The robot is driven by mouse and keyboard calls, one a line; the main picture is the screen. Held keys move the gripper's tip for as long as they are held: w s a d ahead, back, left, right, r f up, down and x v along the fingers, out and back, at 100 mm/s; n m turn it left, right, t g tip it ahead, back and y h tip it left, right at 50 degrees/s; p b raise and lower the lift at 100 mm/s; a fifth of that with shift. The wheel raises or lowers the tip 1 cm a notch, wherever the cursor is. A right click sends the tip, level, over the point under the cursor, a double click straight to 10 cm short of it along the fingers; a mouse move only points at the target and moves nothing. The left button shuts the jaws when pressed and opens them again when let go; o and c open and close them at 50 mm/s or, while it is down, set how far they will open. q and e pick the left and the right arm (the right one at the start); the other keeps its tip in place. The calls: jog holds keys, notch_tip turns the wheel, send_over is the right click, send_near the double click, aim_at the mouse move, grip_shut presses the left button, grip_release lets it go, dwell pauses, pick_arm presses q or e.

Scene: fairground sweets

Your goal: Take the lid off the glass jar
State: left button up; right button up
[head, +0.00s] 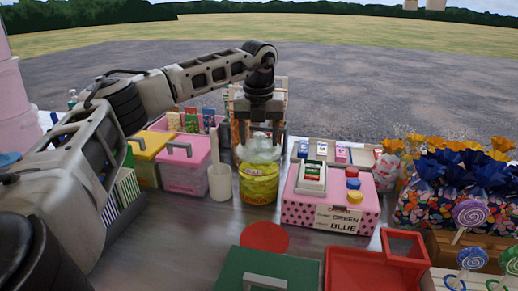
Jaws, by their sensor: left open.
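The glass jar (258,185) stands upright on the table and holds something yellow. A pale, clear lid (262,153) appears to sit on its top. My left gripper (259,139) is straight above the jar, pointing down. Its jaws are open, one finger to each side of the lid's upper part. I cannot tell whether the fingers touch the lid, and its top is partly hidden by the gripper. My right gripper is not in view.
A white cup (219,183) stands close left of the jar, beside a pink box (184,168). A pink dotted box (300,212) is close on the right. A red disc (265,237) lies in front, before a green box (240,268) and a red tray (350,270).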

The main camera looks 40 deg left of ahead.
pick_arm(q)
jog(key=c, duration=1.3)
jog(key=shift+r, duration=0.1)
